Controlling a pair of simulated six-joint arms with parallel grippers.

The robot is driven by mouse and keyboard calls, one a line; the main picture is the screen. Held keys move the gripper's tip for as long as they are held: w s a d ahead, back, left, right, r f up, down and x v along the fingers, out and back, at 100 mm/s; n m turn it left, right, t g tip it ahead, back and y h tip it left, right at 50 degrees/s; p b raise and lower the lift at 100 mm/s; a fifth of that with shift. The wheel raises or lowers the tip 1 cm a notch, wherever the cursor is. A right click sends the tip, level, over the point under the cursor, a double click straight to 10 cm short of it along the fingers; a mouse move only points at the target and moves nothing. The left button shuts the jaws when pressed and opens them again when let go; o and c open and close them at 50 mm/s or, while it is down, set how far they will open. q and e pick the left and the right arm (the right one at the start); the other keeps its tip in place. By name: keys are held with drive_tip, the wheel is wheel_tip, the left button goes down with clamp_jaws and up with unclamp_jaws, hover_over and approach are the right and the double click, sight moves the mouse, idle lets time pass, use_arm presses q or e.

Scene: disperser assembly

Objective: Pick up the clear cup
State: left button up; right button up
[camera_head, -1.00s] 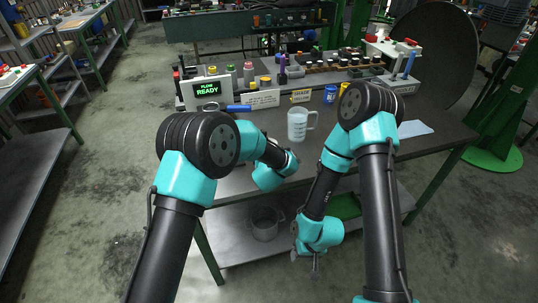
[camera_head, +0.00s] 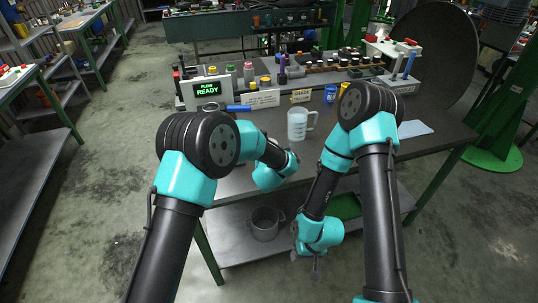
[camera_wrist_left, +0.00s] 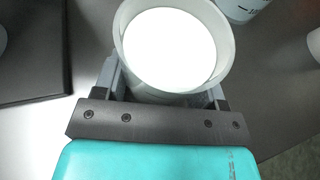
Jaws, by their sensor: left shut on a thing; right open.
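A round cup with a pale, translucent wall (camera_wrist_left: 232,62) and a bright white inside sits between the fingers of my left gripper (camera_wrist_left: 165,95) in the left wrist view. The gripper is shut on it, with one finger on each side. I take it for the clear cup. In the head view, this cup and the left fingers are hidden behind my left arm, over the table's front part. My right gripper (camera_head: 316,268) hangs low in front of the table, open and away from the cup.
A measuring jug with a handle (camera_head: 297,124) stands on the table just beyond my left wrist; its marked side shows in the left wrist view (camera_wrist_left: 243,8). A metal pot (camera_head: 264,230) sits on the lower shelf.

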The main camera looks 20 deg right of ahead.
use_arm(q)
drive_tip(key=shift+r, duration=0.35)
drive_tip(key=shift+c, duration=0.2)
drive_tip(key=shift+r, duration=1.5)
drive_tip(key=s+a, duration=0.2)
drive_tip(key=s, duration=0.5)
drive_tip(key=s+a+r, duration=0.1)
drive_tip(key=s+a, duration=0.1)
drive_tip(key=s, duration=0.6)
drive_tip(key=shift+a+r, duration=0.2)
drive_tip(key=shift+a, duration=0.05)
drive_tip(key=shift+s, duration=0.15)
